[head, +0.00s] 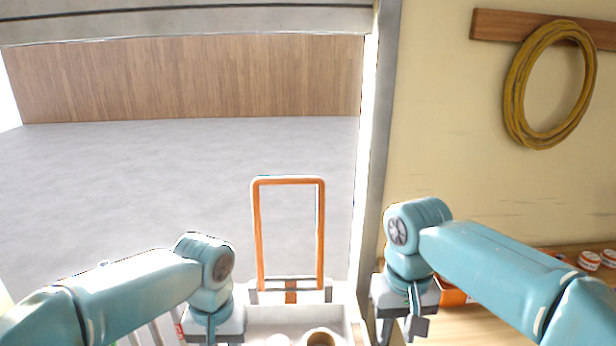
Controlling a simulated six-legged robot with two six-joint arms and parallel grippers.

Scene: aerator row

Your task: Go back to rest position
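My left arm comes in from the lower left, its wrist bent down. My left gripper (212,338) points downward at the bottom edge beside a pale tray, and its fingertips are cut off by the frame. My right arm comes in from the lower right, its wrist also bent down. My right gripper (400,332) hangs over the left end of a wooden bench, with its two fingers apart and nothing seen between them. Neither gripper shows a held object.
A cart with an orange upright handle (288,180) and a pale tray (275,316) stands between my arms. An orange container (453,295) and red-and-white jars (589,260) are on the wooden bench (480,325). A yellow hose (515,90) hangs on the wall. Grey floor beyond is clear.

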